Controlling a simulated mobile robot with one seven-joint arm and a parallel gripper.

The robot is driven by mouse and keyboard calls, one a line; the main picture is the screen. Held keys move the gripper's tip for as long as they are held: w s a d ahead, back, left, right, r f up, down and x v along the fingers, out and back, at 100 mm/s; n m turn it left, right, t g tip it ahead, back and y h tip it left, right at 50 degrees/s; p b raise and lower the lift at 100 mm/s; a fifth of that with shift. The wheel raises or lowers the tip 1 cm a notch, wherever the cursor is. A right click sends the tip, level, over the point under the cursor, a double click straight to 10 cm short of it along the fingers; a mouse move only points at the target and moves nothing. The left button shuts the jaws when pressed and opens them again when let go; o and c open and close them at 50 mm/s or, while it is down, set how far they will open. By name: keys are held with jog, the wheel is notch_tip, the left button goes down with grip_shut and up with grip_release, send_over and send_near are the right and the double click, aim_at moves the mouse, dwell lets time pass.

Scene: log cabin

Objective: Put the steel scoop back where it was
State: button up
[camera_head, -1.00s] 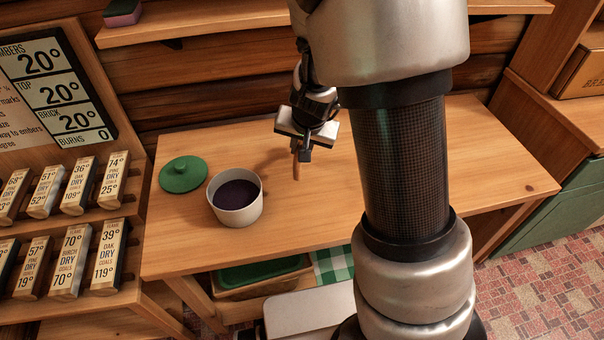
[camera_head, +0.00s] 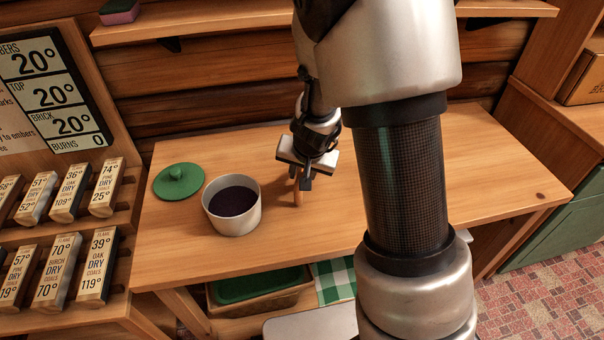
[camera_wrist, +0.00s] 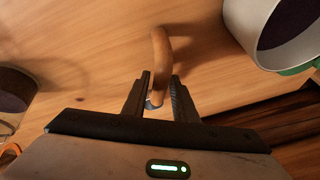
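My gripper (camera_head: 304,184) is over the middle of the wooden bench (camera_head: 400,195). In the wrist view its two fingers (camera_wrist: 160,78) are closed on either side of a curved light-brown wooden handle (camera_wrist: 161,50), which I take to be the steel scoop's. The handle also shows below the fingers in the head view (camera_head: 297,193). A small bluish-grey bit shows at its near end. The scoop's steel bowl cannot be made out. I cannot tell whether the handle touches the bench. A white pot (camera_head: 220,224) with dark contents stands open to the left.
A green lid (camera_head: 179,184) lies left of the pot. Racks of labelled blocks (camera_head: 72,190) stand at the left. The wrist view shows a clear jar (camera_wrist: 14,115) with dark contents at its left edge. The bench's right side looks clear. A shelf (camera_head: 220,29) hangs above.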

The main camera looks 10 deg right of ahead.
jog(key=shift+o, duration=0.7)
jog(key=shift+r, duration=0.1)
jog(key=shift+r+p, duration=0.25)
jog(key=shift+p, duration=0.05)
jog(key=s+a+r+n+y+p, duration=0.15)
jog(key=s+r+p, duration=0.3)
jog(key=r, duration=0.65)
jog(key=s+a+r+n+y+p, duration=0.1)
jog(key=s+a+r+p, duration=0.15)
jog(key=s+r, duration=0.65)
jog(key=s+d+r+n+h, duration=0.2)
jog(key=s+d+r, duration=0.3)
jog(key=s+r, duration=0.4)
jog(key=shift+s+r+n+t, duration=0.35)
jog(key=shift+r+n, duration=0.1)
jog(key=shift+r, duration=0.5)
